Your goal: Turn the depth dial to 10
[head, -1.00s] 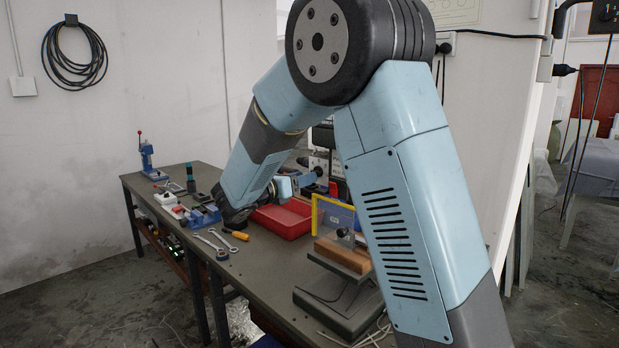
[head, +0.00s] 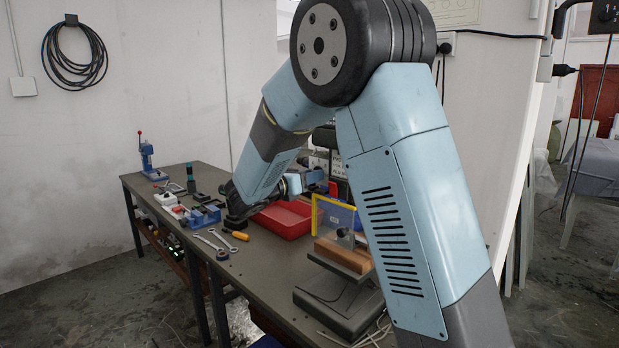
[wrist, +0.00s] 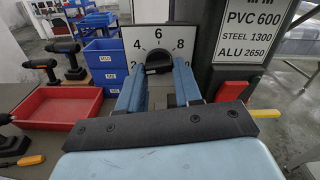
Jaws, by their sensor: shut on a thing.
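The depth dial is a black knob (wrist: 158,58) on a square white plate (wrist: 131,42) in the wrist view. The figures 2, 4, 6 and 8 show around it; 6 is at the top. The right part of the scale past 8 is hidden by my finger, and I cannot read where the knob points. My gripper (wrist: 159,70) has its two blue fingers on either side of the knob and is shut on it. In the head view my gripper (head: 312,178) is small at the machine, and the knob cannot be made out.
A dark machine column with a PVC/STEEL/ALU label (wrist: 247,30) stands right of the dial, with a red part (wrist: 232,91) below. A red tray (wrist: 52,106) and blue bins (wrist: 103,65) are at left. A yellow-framed panel (head: 333,215) stands near my arm.

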